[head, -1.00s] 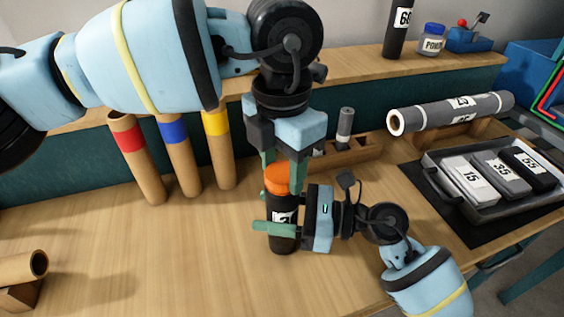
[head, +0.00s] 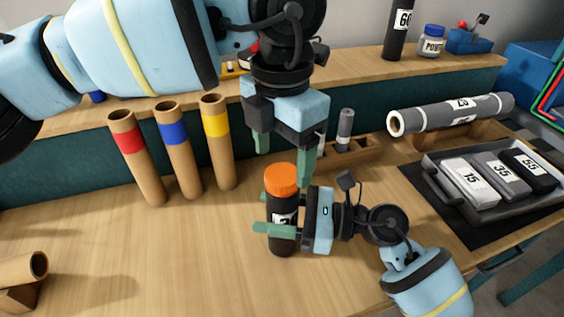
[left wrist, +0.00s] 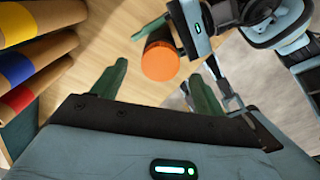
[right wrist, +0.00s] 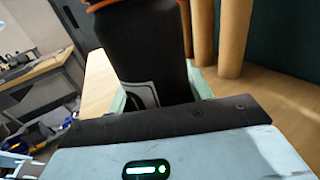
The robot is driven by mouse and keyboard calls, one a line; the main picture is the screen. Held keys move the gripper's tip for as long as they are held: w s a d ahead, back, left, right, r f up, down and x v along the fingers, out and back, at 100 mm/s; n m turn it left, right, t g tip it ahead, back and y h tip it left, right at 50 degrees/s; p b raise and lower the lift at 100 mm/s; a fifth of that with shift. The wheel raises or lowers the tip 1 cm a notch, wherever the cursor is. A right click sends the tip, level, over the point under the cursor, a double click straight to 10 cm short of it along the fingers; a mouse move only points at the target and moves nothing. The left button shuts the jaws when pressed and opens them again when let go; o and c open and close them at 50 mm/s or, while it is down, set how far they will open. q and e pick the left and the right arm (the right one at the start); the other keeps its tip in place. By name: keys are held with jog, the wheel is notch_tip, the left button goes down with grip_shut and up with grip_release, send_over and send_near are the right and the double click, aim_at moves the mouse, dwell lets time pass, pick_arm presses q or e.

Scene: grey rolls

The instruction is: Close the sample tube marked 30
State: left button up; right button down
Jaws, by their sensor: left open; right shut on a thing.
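A black sample tube (head: 281,212) with an orange cap (head: 282,179) stands upright on the table in the head view. The cap sits on top of the tube. The white label is partly covered, so I cannot read its whole number. My right gripper (head: 270,214) is shut around the tube's body from the right; the tube also fills the right wrist view (right wrist: 145,45). My left gripper (head: 283,160) is open and empty above the cap, pointing down. In the left wrist view, the orange cap (left wrist: 160,61) shows beyond and between the open fingers.
Three cardboard tubes with red (head: 137,157), blue (head: 178,149) and yellow (head: 217,141) bands stand to the left. A wooden rack (head: 352,155) is behind. A grey tray (head: 490,212) with numbered boxes and a grey roll (head: 450,113) are at right.

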pick_arm(q)
notch_tip(320, 180, up, 9)
dwell(0.3)
jog(key=shift+r, duration=0.1)
pick_arm(e)
jog(key=c, duration=0.6)
grip_release()
jog(key=shift+o, duration=0.2)
jog(key=shift+d, duration=0.1)
pick_arm(q)
jog(key=shift+w+f+b, duration=0.15)
jog(key=shift+f+b, duration=0.6)
jog(key=shift+f, duration=0.4)
pick_arm(e)
jog(key=s+d, duration=0.1)
jog(key=d, duration=0.6)
jog(key=shift+d, duration=0.3)
